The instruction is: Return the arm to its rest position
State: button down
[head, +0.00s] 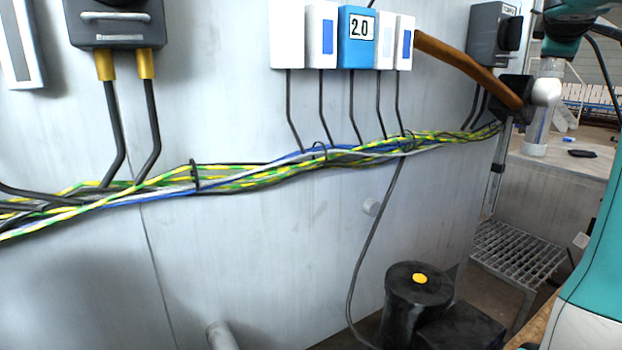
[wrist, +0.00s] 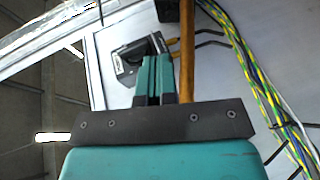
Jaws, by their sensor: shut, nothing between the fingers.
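My gripper (wrist: 154,62) shows in the wrist view. Its two teal fingers are side by side and shut, with nothing held between them. A brown bar (wrist: 187,60) lies just right of the fingers in that view; I cannot tell how far it is from them. In the head view a teal part of my arm (head: 592,270) fills the right edge.
A black cylindrical unit (head: 418,300) stands low in front. A metal grating (head: 515,252) and a table (head: 560,165) are at right.

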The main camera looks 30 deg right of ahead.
jog(key=w+a+f+n+t+y, duration=0.1)
jog(key=w+a+f+t+y, duration=0.15)
jog(key=w+a+f, duration=0.45)
jog(key=w+a+f+t+y, duration=0.1)
jog(key=w+a+f+y, duration=0.25)
jog(key=a, duration=0.55)
jog(key=a+f+n+g+y, duration=0.1)
jog(key=a+f+y, duration=0.4)
jog(key=a, duration=0.7)
jog(key=a+f+n+g+y, duration=0.1)
jog(key=a+f+y, duration=0.2)
jog(key=a+f, duration=0.65)
jog(key=s+a+f+g+y, duration=0.2)
jog(key=s+a+f+g, duration=0.15)
jog(key=s+a, duration=0.65)
jog(key=s+a+f+g+y, duration=0.2)
jog(key=s+a+f+g, duration=0.15)
jog(key=s+a, duration=0.6)
notch_tip(320, 180, up, 18)
jog(key=p, duration=1.7)
jog(key=shift+a+n, duration=0.3)
jog(key=shift+a, duration=0.15)
jog(key=shift+d+f, duration=0.1)
